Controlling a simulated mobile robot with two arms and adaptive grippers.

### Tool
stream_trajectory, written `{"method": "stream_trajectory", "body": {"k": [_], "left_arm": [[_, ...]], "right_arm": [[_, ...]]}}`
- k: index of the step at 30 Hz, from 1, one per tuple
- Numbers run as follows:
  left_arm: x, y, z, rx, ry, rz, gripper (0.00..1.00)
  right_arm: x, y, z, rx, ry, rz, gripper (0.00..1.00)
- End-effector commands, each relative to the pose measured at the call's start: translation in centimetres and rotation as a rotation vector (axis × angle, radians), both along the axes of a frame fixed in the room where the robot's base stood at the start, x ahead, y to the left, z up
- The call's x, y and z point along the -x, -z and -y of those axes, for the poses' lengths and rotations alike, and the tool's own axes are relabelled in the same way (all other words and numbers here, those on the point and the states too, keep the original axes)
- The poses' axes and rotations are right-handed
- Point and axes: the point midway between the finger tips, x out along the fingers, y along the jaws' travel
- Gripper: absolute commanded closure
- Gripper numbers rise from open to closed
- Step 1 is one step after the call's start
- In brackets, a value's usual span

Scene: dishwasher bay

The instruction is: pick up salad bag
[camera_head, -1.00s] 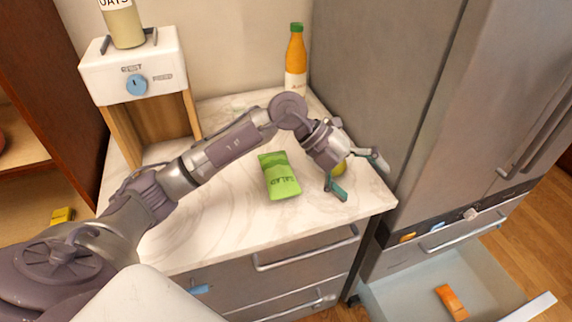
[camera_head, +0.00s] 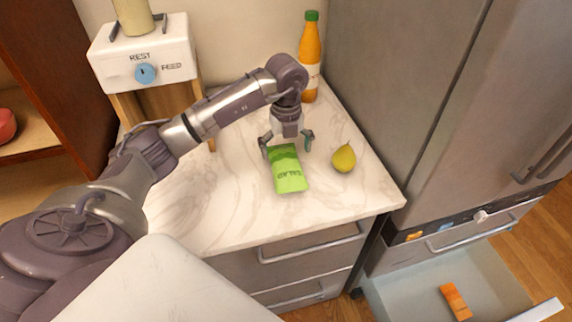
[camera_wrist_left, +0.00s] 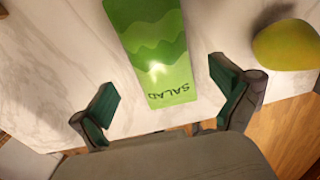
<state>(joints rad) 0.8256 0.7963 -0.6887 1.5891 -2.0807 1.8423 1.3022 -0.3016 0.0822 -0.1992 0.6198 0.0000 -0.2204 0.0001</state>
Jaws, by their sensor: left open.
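My left gripper (camera_head: 286,146) is open above the back end of the bag in the head view. In the left wrist view its two fingers (camera_wrist_left: 168,103) are spread wider than the bag, with nothing between them held. I cannot tell how high the fingertips are above the counter. My right gripper is in neither view.
A yellow-green pear (camera_head: 344,158) sits right of the bag. An orange bottle (camera_head: 310,62) stands at the back by the fridge. A white dispenser (camera_head: 146,50) stands back left. An open drawer (camera_head: 398,296) holds an orange item (camera_head: 456,301). The counter left of the bag is clear.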

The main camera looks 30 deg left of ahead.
Motion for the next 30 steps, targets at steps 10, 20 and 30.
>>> {"method": "stream_trajectory", "body": {"k": [10, 20, 30], "left_arm": [[0.2, 4.3, 0.0, 0.001, 0.001, -0.003, 0.0], [0.1, 5.3, 0.0, 0.001, 0.002, 0.001, 0.0], [0.1, 5.3, 0.0, 0.001, 0.002, 0.0, 0.57]], "right_arm": [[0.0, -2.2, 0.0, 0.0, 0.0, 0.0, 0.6], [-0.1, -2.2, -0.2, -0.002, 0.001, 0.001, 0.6], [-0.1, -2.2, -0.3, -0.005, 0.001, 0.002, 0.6]]}}
